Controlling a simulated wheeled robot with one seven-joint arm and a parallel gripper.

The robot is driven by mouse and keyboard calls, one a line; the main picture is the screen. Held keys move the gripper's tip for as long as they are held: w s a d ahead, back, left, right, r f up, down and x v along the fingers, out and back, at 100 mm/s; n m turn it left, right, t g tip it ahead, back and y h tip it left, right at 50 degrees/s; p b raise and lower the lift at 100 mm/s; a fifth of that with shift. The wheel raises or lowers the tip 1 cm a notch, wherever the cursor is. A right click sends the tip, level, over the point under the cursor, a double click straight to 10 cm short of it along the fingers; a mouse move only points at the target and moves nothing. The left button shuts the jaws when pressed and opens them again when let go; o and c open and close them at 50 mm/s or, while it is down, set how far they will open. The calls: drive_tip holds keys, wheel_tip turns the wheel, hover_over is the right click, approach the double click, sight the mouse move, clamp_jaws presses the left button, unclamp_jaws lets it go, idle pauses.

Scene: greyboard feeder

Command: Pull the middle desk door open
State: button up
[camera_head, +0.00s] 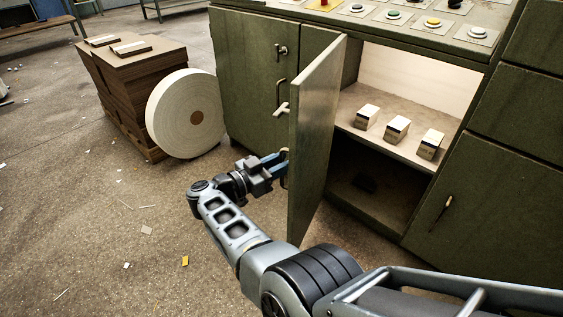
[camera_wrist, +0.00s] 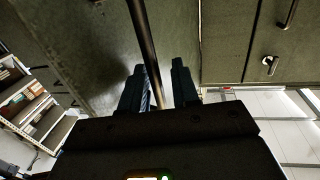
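The middle desk door (camera_head: 316,135) is a green metal panel, swung well out from the desk toward me. Its compartment shows lit inside. A T-shaped latch (camera_head: 283,109) stands out near its edge. My gripper (camera_head: 284,160) is at the door's outer face, by the pull handle (camera_head: 284,180), which is partly hidden by the fingers. In the wrist view, the handle bar (camera_wrist: 145,35) runs down between the two fingers of my gripper (camera_wrist: 160,80). The fingers are apart, with the bar nearer the left one and a gap showing at the right one.
Several small boxes (camera_head: 397,129) stand on the shelf (camera_head: 400,150) inside. A closed left door (camera_head: 245,75) and right door (camera_head: 485,215) flank the opening. A large white roll (camera_head: 172,115) and stacked boards (camera_head: 125,85) stand at left. The floor (camera_head: 100,220) at front left is mostly clear.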

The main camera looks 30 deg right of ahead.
drive_tip(key=s+a, duration=0.1)
drive_tip(key=a, duration=0.6)
drive_tip(key=shift+s+a, duration=0.1)
